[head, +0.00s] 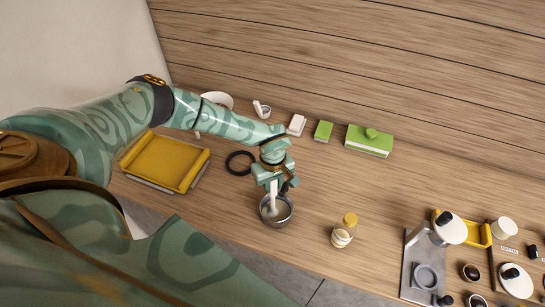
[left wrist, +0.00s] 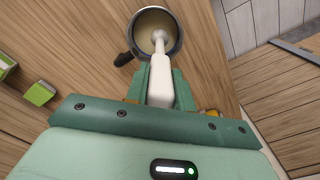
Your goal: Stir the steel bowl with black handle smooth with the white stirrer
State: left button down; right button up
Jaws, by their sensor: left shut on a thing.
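The steel bowl with black handle (head: 284,214) stands on the wooden table near its front edge, and it also shows in the left wrist view (left wrist: 176,21). Its black handle (left wrist: 123,59) sticks out to the left there. My left gripper (head: 271,183) is shut on the white stirrer (left wrist: 160,80) just above the bowl. The stirrer's far end is inside the bowl, over a pale beige content (left wrist: 149,24). Whether it touches the bottom I cannot tell. My right gripper is not in view.
A jar with a yellow lid (head: 344,230) stands right of the bowl. A black ring (head: 229,165) and a yellow tray (head: 165,161) lie to the left. Green boxes (head: 369,141) stand behind. A grey stand and cups (head: 424,275) fill the right end.

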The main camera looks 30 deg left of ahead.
pick_arm(q)
jog(key=shift+w+d+r, duration=0.4)
jog(key=shift+d+r, duration=0.1)
jog(key=shift+d, duration=0.1)
jog(key=shift+r, duration=0.1)
notch_tip(320, 180, up, 3)
jog(key=p, duration=0.3)
jog(key=shift+a, duration=0.1)
notch_tip(320, 180, up, 2)
jog(key=shift+r+p, duration=0.25)
jog(key=shift+p, duration=0.1)
jog(key=shift+r, duration=0.8)
notch_tip(320, 180, up, 5)
